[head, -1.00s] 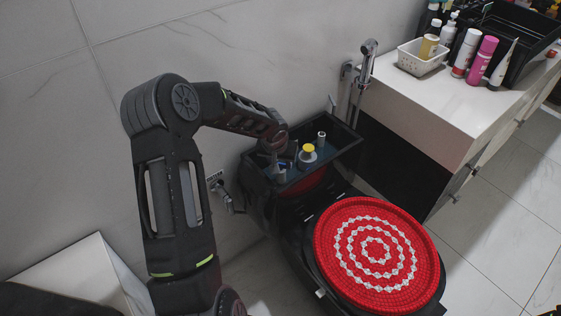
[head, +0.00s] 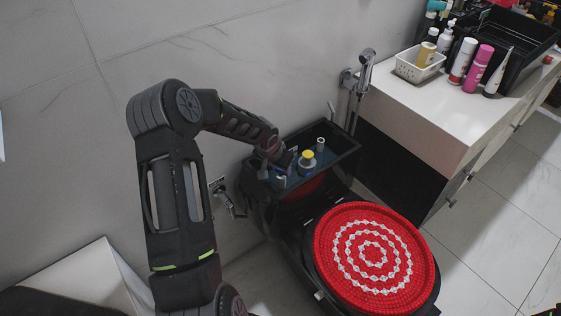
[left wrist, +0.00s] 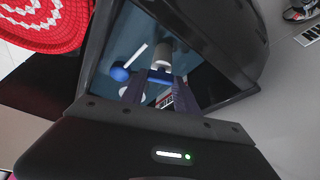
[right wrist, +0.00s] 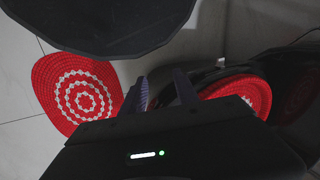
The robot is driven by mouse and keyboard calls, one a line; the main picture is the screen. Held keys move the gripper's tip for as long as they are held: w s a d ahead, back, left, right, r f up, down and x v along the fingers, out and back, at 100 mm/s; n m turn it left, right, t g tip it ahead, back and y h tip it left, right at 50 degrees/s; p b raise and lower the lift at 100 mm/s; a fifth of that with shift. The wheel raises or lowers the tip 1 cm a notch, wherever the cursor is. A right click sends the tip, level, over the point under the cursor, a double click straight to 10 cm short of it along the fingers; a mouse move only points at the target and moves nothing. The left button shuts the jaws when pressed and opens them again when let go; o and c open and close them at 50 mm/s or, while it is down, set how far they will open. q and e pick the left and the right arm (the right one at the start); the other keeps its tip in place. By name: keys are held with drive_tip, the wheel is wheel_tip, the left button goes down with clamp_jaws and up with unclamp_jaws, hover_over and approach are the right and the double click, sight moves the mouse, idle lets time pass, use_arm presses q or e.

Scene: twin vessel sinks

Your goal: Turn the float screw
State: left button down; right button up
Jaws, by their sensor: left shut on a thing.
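The open black cistern (head: 345,153) holds dark water and fill parts. My left gripper (head: 282,173) reaches down into its left end. In the left wrist view its fingers (left wrist: 160,90) are closed around a small blue part, which I take to be the float screw (left wrist: 160,76), below a grey-white cylinder (left wrist: 161,54). A blue knob (left wrist: 119,73) and a white rod are beside it. The yellow-topped flush valve (head: 307,156) stands just right of the gripper in the head view. My right gripper (right wrist: 163,88) has its fingers apart and nothing between them.
The toilet lid with a red and white round cover (head: 372,255) is in front of the cistern. A hand shower (head: 366,68) hangs on the wall behind. A white counter (head: 425,105) with bottles and a basket (head: 418,66) stands at the right. A wall tap (head: 224,195) is left of the cistern.

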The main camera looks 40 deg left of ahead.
use_arm(q)
drive_tip(key=shift+r+m+h+p, duration=0.3)
drive_tip(key=shift+r+m+p, duration=0.15)
drive_tip(key=shift+p, duration=0.2)
drive_tip(key=shift+f+m+p, duration=0.4)
drive_tip(key=shift+m+p, duration=0.2)
drive_tip(key=shift+m, duration=0.15)
use_arm(e)
wheel_tip(320, 180, up, 4)
drive_tip(key=shift+f, duration=0.1)
use_arm(q)
drive_tip(key=c, duration=0.9)
unclamp_jaws()
drive_tip(key=shift+a, duration=0.1)
